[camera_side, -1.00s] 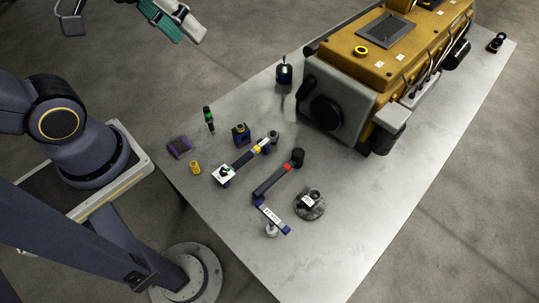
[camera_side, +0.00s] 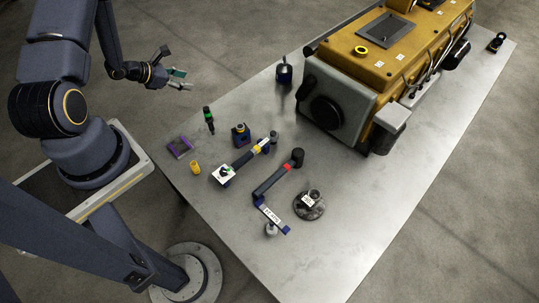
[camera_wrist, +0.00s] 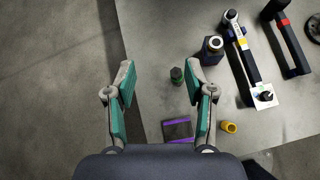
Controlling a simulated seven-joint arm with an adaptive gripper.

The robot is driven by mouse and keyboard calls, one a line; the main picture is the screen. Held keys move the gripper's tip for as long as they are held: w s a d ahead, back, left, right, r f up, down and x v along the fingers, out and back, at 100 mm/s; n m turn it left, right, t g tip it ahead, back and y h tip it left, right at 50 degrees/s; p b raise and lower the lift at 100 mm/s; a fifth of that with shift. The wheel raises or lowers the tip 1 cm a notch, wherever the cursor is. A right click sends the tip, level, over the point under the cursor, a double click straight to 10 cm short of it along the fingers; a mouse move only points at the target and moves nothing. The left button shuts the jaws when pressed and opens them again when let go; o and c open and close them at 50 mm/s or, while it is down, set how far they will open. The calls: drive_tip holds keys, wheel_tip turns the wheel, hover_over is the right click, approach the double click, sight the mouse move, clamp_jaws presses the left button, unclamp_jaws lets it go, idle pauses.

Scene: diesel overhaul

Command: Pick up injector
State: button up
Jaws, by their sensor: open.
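A slim dark upright part with a green band (camera_side: 208,120) stands near the table's left edge; it looks like the injector. In the wrist view I see it from above as a dark green-topped shape (camera_wrist: 177,75), just inside the right finger's tip in the picture. My gripper (camera_side: 180,79) is off the table's left edge in the side view, up and left of this part and apart from it. In the wrist view my gripper (camera_wrist: 160,74) is open, its teal-padded fingers spread with nothing held between them.
Near the part are a purple-edged square piece (camera_side: 180,147), a yellow cylinder (camera_side: 195,167), a dark blue block (camera_side: 240,136) and a tagged wrench-like tool (camera_side: 244,159). A red-banded tool (camera_side: 271,182) lies farther right. The yellow engine (camera_side: 365,60) fills the table's back.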

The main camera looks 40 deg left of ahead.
drive_tip(key=n+g, duration=0.1)
drive_tip(key=n, duration=0.1)
approach(207, 113)
drive_tip(key=x, duration=0.7)
drive_tip(key=a+x, duration=0.1)
drive_tip(key=x, duration=0.3)
drive_tip(key=shift+a+f, duration=0.1)
drive_tip(key=shift+f, duration=0.45)
drive_tip(key=shift+c, duration=0.2)
clamp_jaws()
